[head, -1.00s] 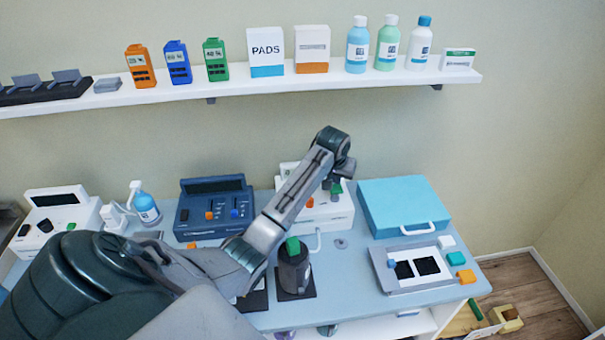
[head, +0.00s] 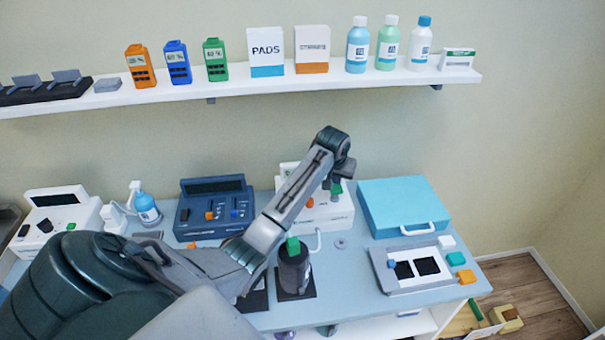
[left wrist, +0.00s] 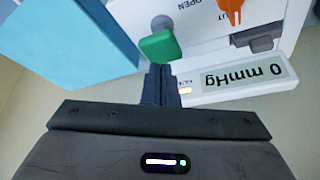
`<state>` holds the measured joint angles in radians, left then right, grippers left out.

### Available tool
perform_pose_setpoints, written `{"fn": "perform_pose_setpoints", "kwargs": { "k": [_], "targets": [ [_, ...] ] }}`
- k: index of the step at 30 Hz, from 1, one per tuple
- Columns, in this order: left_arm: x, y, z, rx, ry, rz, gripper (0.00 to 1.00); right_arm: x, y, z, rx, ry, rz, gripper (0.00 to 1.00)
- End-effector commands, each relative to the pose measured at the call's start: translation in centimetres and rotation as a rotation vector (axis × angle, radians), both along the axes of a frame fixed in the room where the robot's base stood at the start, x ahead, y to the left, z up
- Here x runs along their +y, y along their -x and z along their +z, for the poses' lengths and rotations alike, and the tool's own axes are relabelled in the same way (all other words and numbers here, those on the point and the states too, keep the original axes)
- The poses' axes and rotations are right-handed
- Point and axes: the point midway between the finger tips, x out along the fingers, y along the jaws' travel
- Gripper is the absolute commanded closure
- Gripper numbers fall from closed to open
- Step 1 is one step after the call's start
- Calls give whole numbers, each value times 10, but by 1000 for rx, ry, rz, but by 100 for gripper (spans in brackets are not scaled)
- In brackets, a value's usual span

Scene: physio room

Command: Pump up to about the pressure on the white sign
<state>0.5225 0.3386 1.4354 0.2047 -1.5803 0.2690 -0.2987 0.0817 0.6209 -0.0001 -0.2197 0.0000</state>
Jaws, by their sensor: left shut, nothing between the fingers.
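The white pressure unit (head: 338,217) stands at the back of the table, partly behind my left arm. In the left wrist view its display (left wrist: 238,82) appears upside down and reads 0 mmHg. A green lever or button (left wrist: 160,46) sticks out of its face, with an orange knob (left wrist: 232,10) to the right. My left gripper (left wrist: 160,75) is shut and empty, its fingertips close to the green part; I cannot tell whether they touch. In the head view the gripper (head: 337,181) is small and partly hidden. I cannot make out the white sign. My right gripper is out of view.
A dark cylinder (head: 293,274) with a green top stands in front of the unit. A blue case (head: 402,203) and a tray with black pads (head: 440,284) are on the right. A dark blue console (head: 213,205) stands left. A shelf (head: 330,77) with bottles runs above.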

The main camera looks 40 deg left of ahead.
Motion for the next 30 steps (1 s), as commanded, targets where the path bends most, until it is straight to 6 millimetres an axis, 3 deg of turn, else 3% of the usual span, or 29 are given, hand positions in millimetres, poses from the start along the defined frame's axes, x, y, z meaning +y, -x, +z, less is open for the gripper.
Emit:
{"fn": "perform_pose_setpoints", "kwargs": {
  "k": [17, 30],
  "targets": [
    [0, 0, -1, 0, 0, 0, 100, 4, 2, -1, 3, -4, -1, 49],
    [0, 0, -22, 1, 0, 0, 100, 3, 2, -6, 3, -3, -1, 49]
  ]
}}
